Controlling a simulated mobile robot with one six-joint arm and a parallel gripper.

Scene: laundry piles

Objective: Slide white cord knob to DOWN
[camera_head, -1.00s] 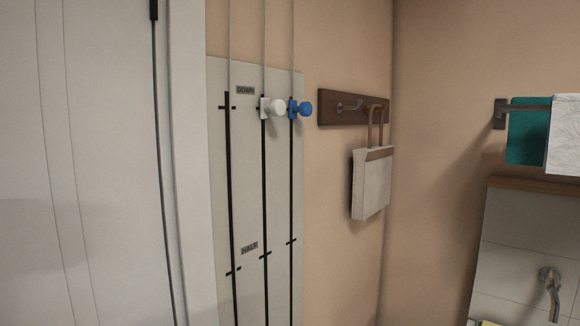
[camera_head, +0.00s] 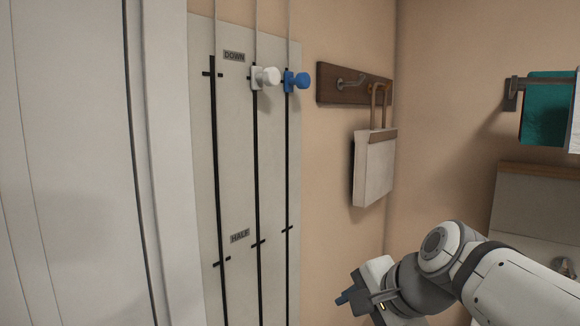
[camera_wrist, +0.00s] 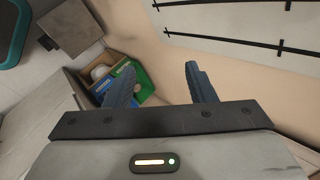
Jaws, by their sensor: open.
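The white cord knob (camera_head: 266,76) sits on the middle slot of the pale wall panel (camera_head: 232,150) in the head view, level with the DOWN label (camera_head: 234,56). A blue knob (camera_head: 298,81) sits at nearly the same height on the slot to its right. The HALF label (camera_head: 240,236) is lower on the panel. My gripper (camera_head: 343,298) is at the lower right of the head view, well below the knobs and apart from the panel. In the wrist view my gripper (camera_wrist: 160,84) is open and empty, with part of the panel at upper right. No knob shows there.
A wooden hook rail (camera_head: 340,84) with a hanging white bag (camera_head: 374,165) is right of the panel. A rail with a teal towel (camera_head: 548,108) is at far right. A box with green and blue items (camera_wrist: 142,82) lies below in the wrist view.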

